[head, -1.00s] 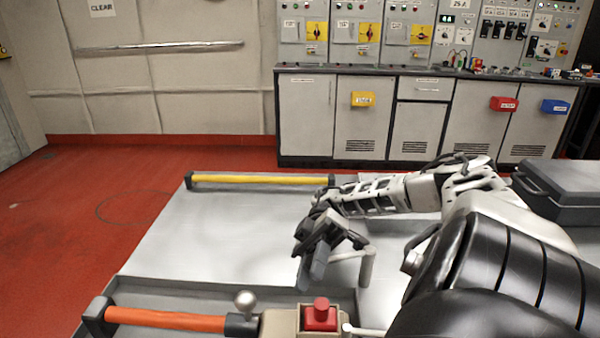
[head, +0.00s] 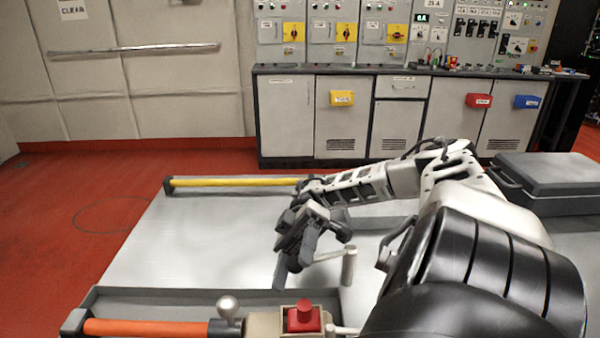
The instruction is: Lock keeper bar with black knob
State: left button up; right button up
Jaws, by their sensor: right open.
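My right gripper (head: 296,262) hangs open and empty over the light grey work surface (head: 190,240), fingers pointing down. A pale crank-like handle (head: 348,268) stands just right of its fingers; I cannot tell whether they touch. An orange bar (head: 150,328) lies along the front, with a dark end block at its left and a dark collar at its right. A silver ball knob (head: 228,307) stands by that collar. A yellow bar (head: 235,182) lies along the back edge. I cannot make out a black knob on either bar; my right arm hides part of the surface. My left gripper is out of view.
A red push button (head: 303,317) on a beige box stands at the front, right of the silver knob. A dark grey case (head: 550,175) sits at the right. Grey cabinets (head: 290,115) line the back wall. The left half of the surface is clear.

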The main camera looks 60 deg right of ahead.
jog(key=s+a+r+p, duration=0.2)
jog(key=s+a+r, duration=0.6)
jog(key=a+r, duration=0.3)
jog(key=shift+a+p, duration=0.25)
jog(key=shift+p, duration=0.15)
